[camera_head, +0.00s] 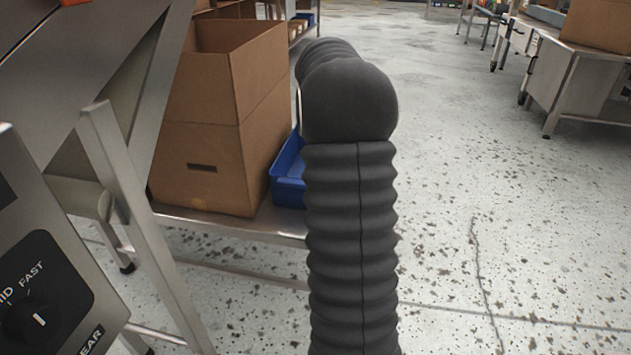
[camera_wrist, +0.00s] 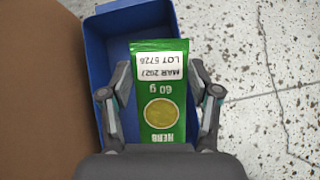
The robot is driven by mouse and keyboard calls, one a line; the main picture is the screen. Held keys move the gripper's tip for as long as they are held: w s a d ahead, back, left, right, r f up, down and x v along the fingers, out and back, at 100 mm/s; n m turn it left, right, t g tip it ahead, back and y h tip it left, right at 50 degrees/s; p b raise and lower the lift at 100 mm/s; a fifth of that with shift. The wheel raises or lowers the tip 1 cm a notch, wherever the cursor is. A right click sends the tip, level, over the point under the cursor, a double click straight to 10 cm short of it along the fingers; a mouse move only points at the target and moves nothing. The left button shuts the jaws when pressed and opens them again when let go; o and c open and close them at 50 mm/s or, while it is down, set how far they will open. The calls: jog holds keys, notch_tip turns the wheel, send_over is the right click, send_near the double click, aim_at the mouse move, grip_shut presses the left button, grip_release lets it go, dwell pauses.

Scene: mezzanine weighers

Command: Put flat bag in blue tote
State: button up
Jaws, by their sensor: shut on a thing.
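The flat bag (camera_wrist: 161,92) is a green packet with a white date label and a round yellowish picture, seen in the wrist view. My gripper (camera_wrist: 160,100) is shut on it, with one finger on each side. The blue tote (camera_wrist: 99,60) lies below and behind the bag in the wrist view, and the bag covers part of it. In the head view the blue tote (camera_head: 288,172) stands on a low metal shelf, partly hidden by my arm. My gripper and the bag are hidden in the head view. The height of the bag over the tote is hard to tell.
A tall open cardboard box (camera_head: 215,120) stands left of the tote; its brown side (camera_wrist: 40,90) fills the wrist view's left. A steel machine with a speed dial (camera_head: 40,318) is at the near left. Speckled floor (camera_head: 500,220) on the right is clear.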

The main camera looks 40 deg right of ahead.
jog(key=shift+w+a+f+n+t+y+b, duration=0.3)
jog(key=shift+w+a+f+b, duration=0.5)
jog(key=shift+f, duration=2.5)
jog(key=shift+w+a+f+n+t+y+b, duration=0.1)
jog(key=shift+w+a+f+n+b, duration=0.3)
jog(key=shift+f+b, duration=1.85)
jog(key=shift+w+a+f+n+t+y+p, duration=0.1)
jog(key=shift+w+a+f+n+t, duration=0.35)
jog(key=shift+f, duration=3.85)
jog(key=shift+a+g, duration=0.25)
jog(key=shift+f, duration=0.15)
jog(key=o, duration=1.2)
jog(key=shift+c, duration=0.2)
